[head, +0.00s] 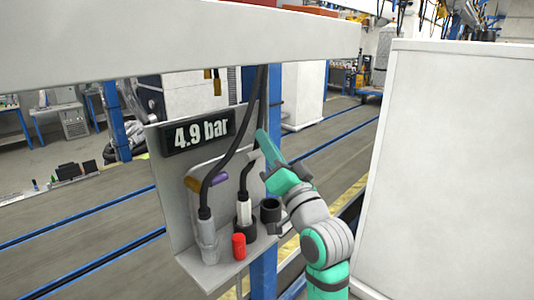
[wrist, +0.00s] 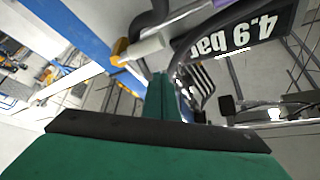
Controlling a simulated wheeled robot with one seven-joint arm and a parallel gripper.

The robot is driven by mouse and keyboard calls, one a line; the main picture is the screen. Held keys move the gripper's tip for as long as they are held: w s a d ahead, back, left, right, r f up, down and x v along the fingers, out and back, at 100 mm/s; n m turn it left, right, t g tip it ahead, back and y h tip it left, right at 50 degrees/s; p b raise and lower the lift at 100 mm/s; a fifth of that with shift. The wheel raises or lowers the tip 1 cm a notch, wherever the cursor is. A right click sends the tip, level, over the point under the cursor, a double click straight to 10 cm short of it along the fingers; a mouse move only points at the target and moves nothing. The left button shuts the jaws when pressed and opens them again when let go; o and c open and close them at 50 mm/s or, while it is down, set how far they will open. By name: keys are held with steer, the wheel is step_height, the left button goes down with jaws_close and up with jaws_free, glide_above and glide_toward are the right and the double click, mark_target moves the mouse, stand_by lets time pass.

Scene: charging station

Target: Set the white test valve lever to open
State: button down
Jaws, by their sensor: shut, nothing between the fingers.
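A grey panel (head: 172,203) carries a display (head: 197,132) that reads 4.9 bar. In the wrist view a short white lever (wrist: 147,46) with a yellow-orange end (wrist: 121,51) lies just beyond my fingertips. I cannot tell whether my fingers touch it. My gripper (head: 264,143) is green, shut and empty, raised at the panel's right edge. Its closed fingers also show in the wrist view (wrist: 161,82).
Black hoses (head: 229,160) hang down to couplings on the panel's shelf. A yellow and purple handle (head: 218,179), a red cap (head: 239,246) and a black cup (head: 270,211) are close by. A white beam (head: 180,38) crosses above; a large white cabinet (head: 445,180) stands right.

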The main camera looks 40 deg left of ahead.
steer(key=d+f, duration=0.4)
steer(key=d, duration=0.5)
steer(key=shift+f, duration=0.25)
